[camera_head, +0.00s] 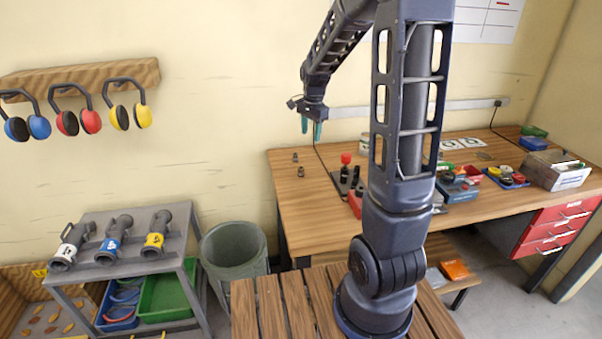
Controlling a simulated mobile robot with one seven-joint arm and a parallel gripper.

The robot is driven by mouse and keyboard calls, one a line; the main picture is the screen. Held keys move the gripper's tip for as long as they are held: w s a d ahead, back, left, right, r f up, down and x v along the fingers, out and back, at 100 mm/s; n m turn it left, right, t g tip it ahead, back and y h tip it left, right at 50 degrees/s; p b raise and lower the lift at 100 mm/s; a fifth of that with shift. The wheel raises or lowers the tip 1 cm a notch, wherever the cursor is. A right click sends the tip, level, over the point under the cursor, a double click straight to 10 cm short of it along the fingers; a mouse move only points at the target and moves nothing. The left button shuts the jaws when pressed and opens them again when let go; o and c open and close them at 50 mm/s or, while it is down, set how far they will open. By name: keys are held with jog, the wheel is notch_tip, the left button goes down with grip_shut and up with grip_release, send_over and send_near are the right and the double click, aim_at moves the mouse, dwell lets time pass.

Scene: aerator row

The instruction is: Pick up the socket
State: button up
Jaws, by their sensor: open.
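My gripper (311,127) hangs from my arm above the back left part of the wooden workbench (320,215). Its two teal fingers point down, apart, with nothing between them. Two small dark pieces, one behind (295,157) and one in front (300,172), stand on the bench top below and left of the gripper. Either may be the socket; they are too small to tell. More dark parts (344,172) and a red-topped piece (346,158) stand right of them. My arm hides part of the bench.
A blue box (458,191), a tray of round parts (507,178) and a grey box (556,172) stand on the bench's right. The left front of the bench top is clear. A grey bin (233,251) and a pipe-fitting rack (130,230) stand left.

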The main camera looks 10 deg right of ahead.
jog(key=w+a+f+m+g, duration=0.15)
jog(key=w+f+m, duration=0.25)
jog(key=w+f, duration=0.5)
send_over(301, 168)
notch_tip(301, 168, down, 6)
jog(key=shift+f, duration=0.15)
jog(key=shift+s+a+f, duration=0.1)
jog(key=shift+s+f, duration=0.1)
jog(key=shift+f, duration=1.15)
jog(key=shift+s+f, duration=0.15)
jog(key=shift+f, duration=1.15)
grip_shut()
jog(key=shift+r, duration=0.15)
notch_tip(301, 168, up, 20)
